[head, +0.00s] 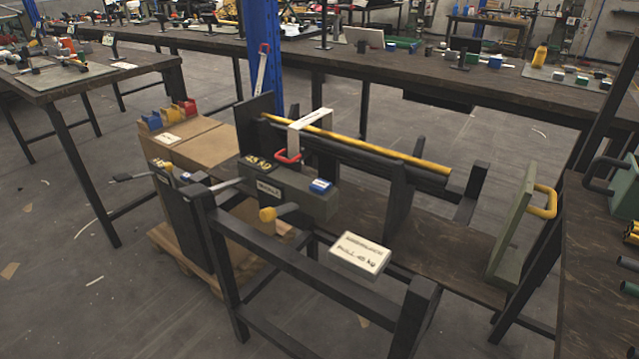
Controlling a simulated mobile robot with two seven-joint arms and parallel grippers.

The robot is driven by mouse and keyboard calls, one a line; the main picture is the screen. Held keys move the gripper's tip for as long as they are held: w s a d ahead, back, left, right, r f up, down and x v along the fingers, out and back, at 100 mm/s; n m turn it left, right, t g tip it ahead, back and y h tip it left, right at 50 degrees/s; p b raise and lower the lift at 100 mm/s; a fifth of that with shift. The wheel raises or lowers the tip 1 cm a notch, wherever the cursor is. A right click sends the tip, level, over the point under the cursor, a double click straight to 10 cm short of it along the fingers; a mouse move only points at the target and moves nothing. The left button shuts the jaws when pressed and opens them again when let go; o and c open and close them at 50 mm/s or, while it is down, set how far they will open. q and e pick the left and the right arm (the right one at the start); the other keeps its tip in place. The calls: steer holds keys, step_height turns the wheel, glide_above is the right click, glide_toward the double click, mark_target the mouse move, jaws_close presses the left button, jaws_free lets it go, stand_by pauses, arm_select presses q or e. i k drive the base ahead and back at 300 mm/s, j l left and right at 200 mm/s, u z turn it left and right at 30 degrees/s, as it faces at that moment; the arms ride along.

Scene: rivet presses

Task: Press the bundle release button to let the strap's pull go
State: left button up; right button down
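A grey-green box (310,207) with a plate reading something like "BUNDLE" stands in the rack at the middle. On its top right is a small blue piece with a pale face (321,186), which looks like a button; its lettering is too small to read. A dark block marked "45 kg" (258,163) is at its top left. A red loop (288,157) sits above the box, by a pale strap (308,122) that passes over a dark bar and a yellow rod (390,154). Neither gripper is in view.
A sign reading "PULL 45 kg" (358,254) stands in front of the box. The dark rack frame (300,262) crosses the foreground. A green panel with a yellow handle (545,201) stands at right. Cartons (208,142) are behind left.

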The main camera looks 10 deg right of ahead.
mark_target(321, 186)
steer(key=i+j+z, duration=0.25)
steer(key=j, duration=0.15)
steer(key=i+j+z, duration=0.2)
steer(key=j, duration=0.2)
steer(key=j+z, duration=0.25)
steer(key=j, duration=0.2)
steer(key=i+j+z, duration=0.2)
steer(key=j, duration=0.3)
steer(key=k+l, duration=0.05)
steer(key=k, duration=0.05)
